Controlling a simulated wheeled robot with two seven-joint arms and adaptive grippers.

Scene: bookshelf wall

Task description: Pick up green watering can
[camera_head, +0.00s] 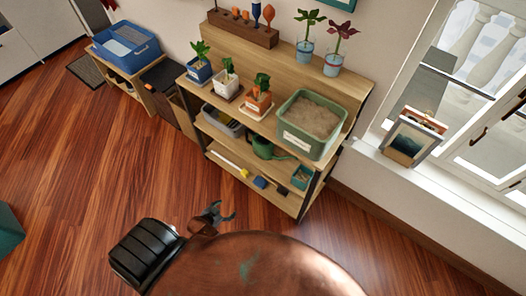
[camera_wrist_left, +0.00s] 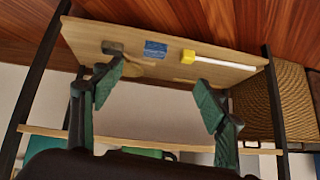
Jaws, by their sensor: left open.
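The green watering can (camera_head: 263,148) stands on the middle shelf of the wooden shelf unit, below the large green tub of soil. Its spout points right. My left gripper (camera_head: 222,214) is open and empty, over the floor in front of the unit and apart from the can. In the left wrist view my left gripper's two green fingers (camera_wrist_left: 158,92) are spread wide with the lower shelf board beyond them. A green patch (camera_wrist_left: 148,153) shows low in that view; I cannot tell whether it is the can. My right gripper is not in view.
The green soil tub (camera_head: 309,123) and several potted plants stand on the shelf above. A grey bin (camera_head: 223,121) is left of the can, a small teal box (camera_head: 302,177) lower right. A yellow-headed tool (camera_wrist_left: 188,57) and blue block (camera_wrist_left: 155,49) lie on the lower shelf. Floor in front is clear.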

